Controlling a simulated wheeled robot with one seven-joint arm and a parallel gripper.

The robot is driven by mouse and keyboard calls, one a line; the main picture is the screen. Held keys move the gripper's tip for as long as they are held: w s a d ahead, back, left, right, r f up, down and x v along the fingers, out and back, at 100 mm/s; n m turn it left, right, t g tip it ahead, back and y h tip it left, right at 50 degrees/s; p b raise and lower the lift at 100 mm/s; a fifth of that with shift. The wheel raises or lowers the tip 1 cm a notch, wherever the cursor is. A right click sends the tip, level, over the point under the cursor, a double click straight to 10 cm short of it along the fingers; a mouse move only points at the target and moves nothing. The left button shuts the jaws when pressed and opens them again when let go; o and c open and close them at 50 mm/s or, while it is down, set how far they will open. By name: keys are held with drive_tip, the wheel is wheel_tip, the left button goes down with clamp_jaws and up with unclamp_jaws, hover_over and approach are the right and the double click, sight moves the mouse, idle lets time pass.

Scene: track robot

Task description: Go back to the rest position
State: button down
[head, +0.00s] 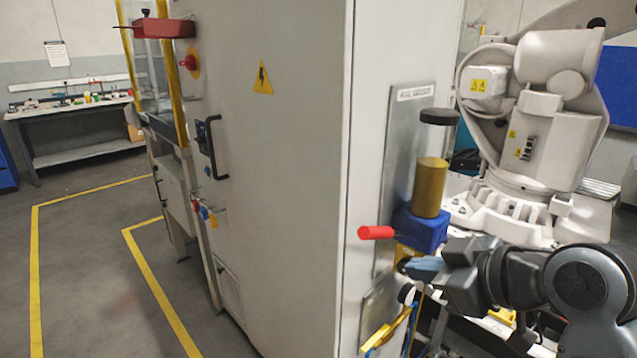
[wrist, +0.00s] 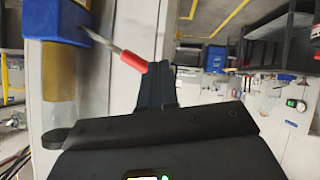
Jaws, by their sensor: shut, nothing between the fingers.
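My gripper (head: 424,266) is in the right part of the head view, in front of the side of the tall grey cabinet (head: 275,130). Its fingers are together with nothing between them, just below a red-tipped lever (head: 376,232). The lever sticks out from a blue block (head: 420,230) below a brass-coloured cylinder (head: 430,187). In the wrist view the closed fingers (wrist: 156,82) are close beside the red lever tip (wrist: 133,61). I cannot tell whether they touch it.
A large white robot arm (head: 540,110) stands behind my arm at right. Yellow hoses (head: 385,335) hang below the gripper. Floor with yellow lines (head: 95,270) is clear at left. A workbench (head: 80,125) stands far left.

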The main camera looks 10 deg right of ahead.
drive_tip(key=s+f+m+t+h, duration=0.35)
drive_tip(key=s+f+m, duration=0.35)
drive_tip(key=s+f, duration=0.85)
drive_tip(key=s+r, duration=0.3)
drive_tip(key=s, duration=0.8)
drive_tip(key=s+r+m+h, duration=0.1)
drive_tip(key=s+r, duration=0.2)
drive_tip(key=s, duration=0.9)
drive_tip(key=shift+s+d+r+m+t, duration=0.3)
drive_tip(key=shift+d+r+t, duration=0.05)
drive_tip(key=shift+d+t, duration=0.1)
drive_tip(key=c, duration=1.9)
unclamp_jaws()
drive_tip(key=shift+h, duration=0.25)
